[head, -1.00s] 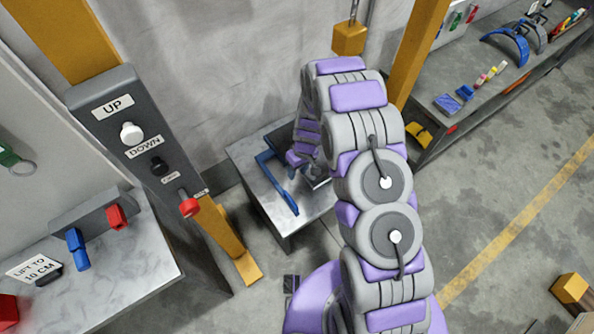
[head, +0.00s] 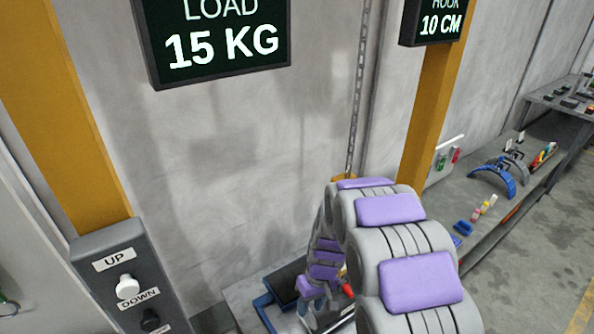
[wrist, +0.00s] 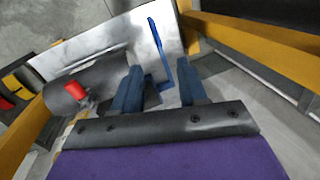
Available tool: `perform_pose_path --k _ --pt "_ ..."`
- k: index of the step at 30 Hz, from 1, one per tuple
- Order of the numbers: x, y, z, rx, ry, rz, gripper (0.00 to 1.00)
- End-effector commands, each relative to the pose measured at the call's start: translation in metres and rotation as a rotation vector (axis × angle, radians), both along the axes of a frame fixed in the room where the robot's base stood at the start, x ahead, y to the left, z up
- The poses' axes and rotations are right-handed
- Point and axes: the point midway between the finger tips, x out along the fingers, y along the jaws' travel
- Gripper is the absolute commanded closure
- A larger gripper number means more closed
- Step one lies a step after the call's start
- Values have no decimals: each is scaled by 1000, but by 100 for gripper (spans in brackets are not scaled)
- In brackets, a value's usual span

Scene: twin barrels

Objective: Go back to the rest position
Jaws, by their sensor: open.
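My gripper (wrist: 158,92) is open in the wrist view, with two blue fingers apart and nothing between them. Beyond the fingers, a blue bar-shaped object (wrist: 157,48) lies on a pale tabletop (wrist: 115,38). A grey cylinder with a red part (wrist: 76,91) is to the left of the fingers. In the head view my purple and grey arm arches up and forward, then bends down towards the low table (head: 240,293). The blue frame (head: 263,312) shows on that table beside the lower end of my arm. My fingertips are hard to make out there.
A control post (head: 127,275) with UP and DOWN buttons stands at left. Yellow columns (head: 50,110) flank the wall. A screen (head: 215,38) reads LOAD 15 KG; another (head: 437,22) reads 10 CM. A chain (head: 358,90) hangs behind my arm. A shelf (head: 475,200) with small items runs along the right.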

Motion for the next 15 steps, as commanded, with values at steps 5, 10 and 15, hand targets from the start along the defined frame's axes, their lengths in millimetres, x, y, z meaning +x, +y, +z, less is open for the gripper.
perform_pose_path --k 5,10,15 --pt "-30 -15 54 -17 11 -53 58" --pt "-64 -30 97 -38 22 -107 58" --pt "-102 -45 134 -66 33 -162 58"
